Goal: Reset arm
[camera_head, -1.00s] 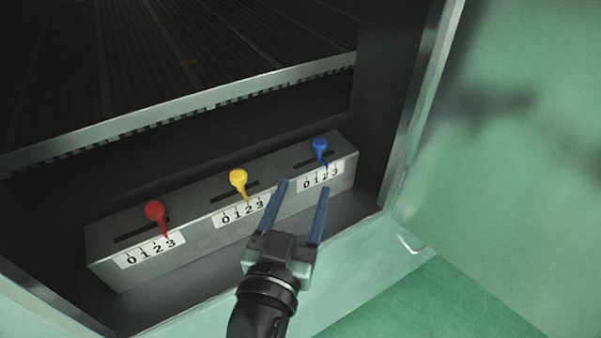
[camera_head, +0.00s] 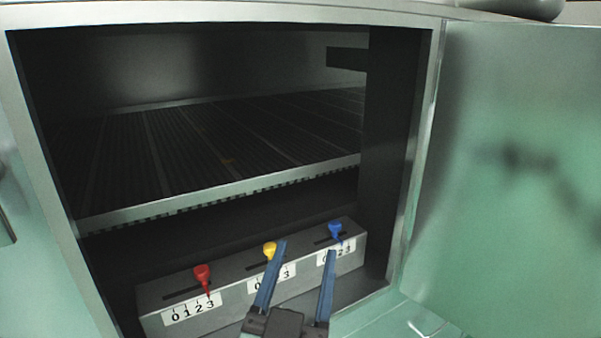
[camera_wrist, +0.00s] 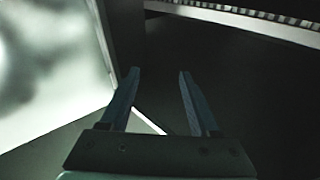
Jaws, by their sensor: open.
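My gripper (camera_head: 302,270) is open and empty, with its two blue fingers apart in front of a grey lever box (camera_head: 240,291). The box carries a red lever (camera_head: 203,275), a yellow lever (camera_head: 270,250) and a blue lever (camera_head: 335,230), each over a white label with numbers. The red lever points near 2 to 3. The fingers partly cover the yellow and blue labels, so I cannot read those settings exactly. In the wrist view my gripper (camera_wrist: 158,75) shows both fingers with nothing between them.
The box sits low inside an open cabinet, under a dark ribbed shelf (camera_head: 210,140) with a pale front edge. The cabinet's green door (camera_head: 520,180) stands open on the right. In the wrist view a pale panel (camera_wrist: 45,65) lies on the left.

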